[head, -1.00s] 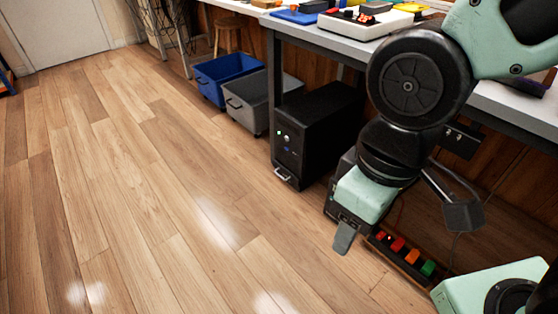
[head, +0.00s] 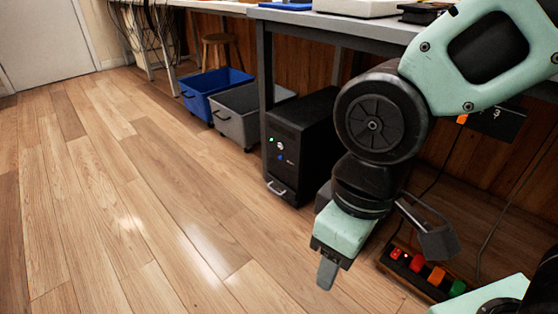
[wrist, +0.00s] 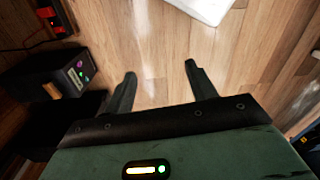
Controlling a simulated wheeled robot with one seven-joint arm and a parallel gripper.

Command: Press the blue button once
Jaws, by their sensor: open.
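The blue button (head: 281,158) is a small blue dot on the front of a black computer tower (head: 312,130) standing on the floor under the bench. A pale round button (head: 280,145) and a green light (head: 271,139) are just above it. In the wrist view the tower (wrist: 30,80) is at the left, with small coloured spots on its face; I cannot tell which is blue. My gripper (head: 327,275) points down, in front and to the right of the tower in the head view, apart from it. In the wrist view its fingers (wrist: 160,72) are apart with nothing between them.
A blue bin (head: 212,90) and a grey bin (head: 240,115) stand left of the tower, by the bench leg (head: 266,70). A power strip with coloured switches (head: 425,272) lies right of my gripper. The wooden floor (head: 130,200) in front is clear.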

